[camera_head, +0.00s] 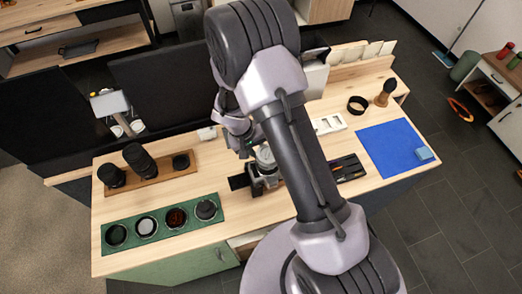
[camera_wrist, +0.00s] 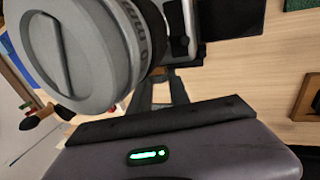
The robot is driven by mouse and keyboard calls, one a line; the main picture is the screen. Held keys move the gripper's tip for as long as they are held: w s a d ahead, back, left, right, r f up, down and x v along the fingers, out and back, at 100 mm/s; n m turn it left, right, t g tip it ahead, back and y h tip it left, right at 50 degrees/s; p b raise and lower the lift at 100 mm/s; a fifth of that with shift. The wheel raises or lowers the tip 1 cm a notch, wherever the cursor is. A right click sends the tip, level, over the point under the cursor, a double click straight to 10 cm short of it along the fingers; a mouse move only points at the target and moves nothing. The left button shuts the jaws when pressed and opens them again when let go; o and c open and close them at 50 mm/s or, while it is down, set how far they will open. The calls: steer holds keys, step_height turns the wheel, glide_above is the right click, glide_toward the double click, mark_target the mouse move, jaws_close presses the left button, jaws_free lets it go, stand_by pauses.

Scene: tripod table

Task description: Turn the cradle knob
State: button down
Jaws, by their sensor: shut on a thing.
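A grey camera with a big capped lens (camera_wrist: 85,50) fills the upper left of the wrist view. In the head view the camera (camera_head: 265,160) sits upright near the middle of the wooden table, on its cradle, partly behind my arm. My gripper (camera_wrist: 163,88) reaches in low beside the lens, its two fingers close together at the camera's base. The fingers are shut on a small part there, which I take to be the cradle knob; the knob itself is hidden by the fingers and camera. In the head view my gripper is largely hidden by my wrist.
A green tray (camera_head: 165,241) with round lens parts lies front left, behind it a wooden rack (camera_head: 142,186) with black lenses.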

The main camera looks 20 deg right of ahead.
steer(key=shift+d+y+p, duration=0.1)
steer(key=shift+y+p, duration=0.3)
steer(key=shift+r+p, duration=0.15)
steer(key=shift+p, duration=0.35)
steer(key=shift+d+y+p, duration=0.1)
steer(key=shift+y+p, duration=0.4)
steer(key=shift+p, duration=0.7)
steer(key=y+p, duration=0.1)
steer(key=p, duration=0.4)
steer(key=shift+p, duration=0.35)
steer(key=c, duration=1.4)
jaws_free()
steer(key=shift+o, duration=0.2)
